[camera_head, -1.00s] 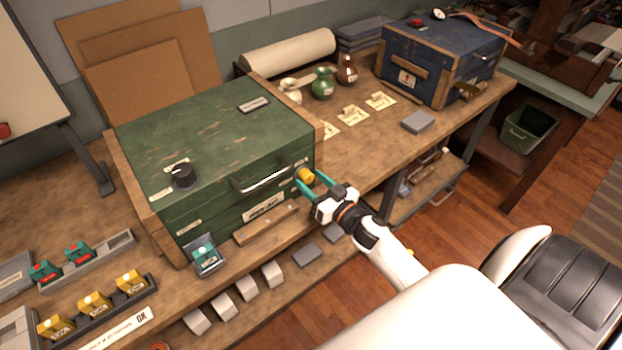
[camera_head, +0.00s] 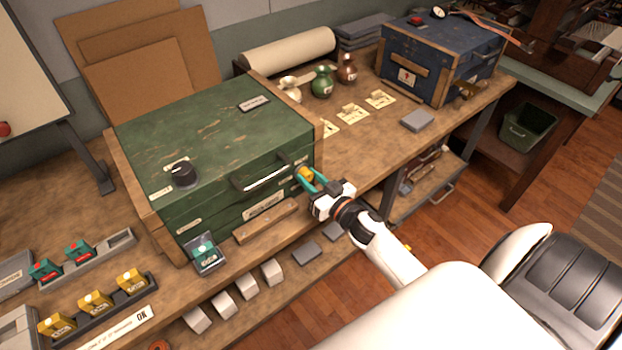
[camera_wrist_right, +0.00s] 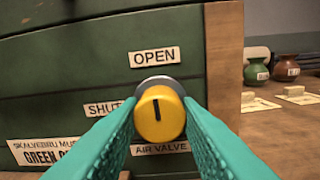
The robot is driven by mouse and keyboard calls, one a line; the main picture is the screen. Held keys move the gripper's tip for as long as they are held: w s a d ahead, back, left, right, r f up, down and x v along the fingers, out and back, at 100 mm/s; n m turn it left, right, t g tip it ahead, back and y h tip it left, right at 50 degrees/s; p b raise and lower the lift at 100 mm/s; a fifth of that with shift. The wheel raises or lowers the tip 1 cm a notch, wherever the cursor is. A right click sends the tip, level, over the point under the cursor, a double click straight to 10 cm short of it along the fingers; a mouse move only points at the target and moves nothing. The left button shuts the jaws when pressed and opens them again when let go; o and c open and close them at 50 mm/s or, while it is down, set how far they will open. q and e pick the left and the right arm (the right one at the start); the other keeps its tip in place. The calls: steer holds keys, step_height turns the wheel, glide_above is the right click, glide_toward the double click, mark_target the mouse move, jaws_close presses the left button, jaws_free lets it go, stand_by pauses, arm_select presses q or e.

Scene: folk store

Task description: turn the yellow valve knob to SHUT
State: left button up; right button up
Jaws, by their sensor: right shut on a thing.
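The yellow valve knob (camera_head: 305,174) is on the front face of the green chest (camera_head: 210,135), near its right end. In the right wrist view the knob (camera_wrist_right: 160,115) is round, with a dark mark pointing up toward the OPEN label (camera_wrist_right: 154,57). The SHUT label (camera_wrist_right: 103,108) is to the knob's left, partly hidden by a finger. An AIR VALVE label (camera_wrist_right: 160,149) is below. My right gripper (camera_head: 313,180) has its teal fingers on both sides of the knob, shut on it. My left gripper is not in view.
A metal handle (camera_head: 262,180) is on the chest front, left of the knob. A wooden strip (camera_head: 265,222) lies before the chest. Small vases (camera_head: 323,82) and a blue chest (camera_head: 440,60) stand further right on the bench. Space in front of the bench edge is open.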

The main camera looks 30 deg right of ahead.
steer(key=n, duration=0.8)
steer(key=shift+n, duration=0.4)
steer(key=n+b, duration=0.1)
steer(key=n, duration=0.3)
steer(key=shift+n, duration=0.3)
steer(key=shift+n+b, duration=0.4)
steer(key=shift+n, duration=1.5)
steer(key=o, duration=1)
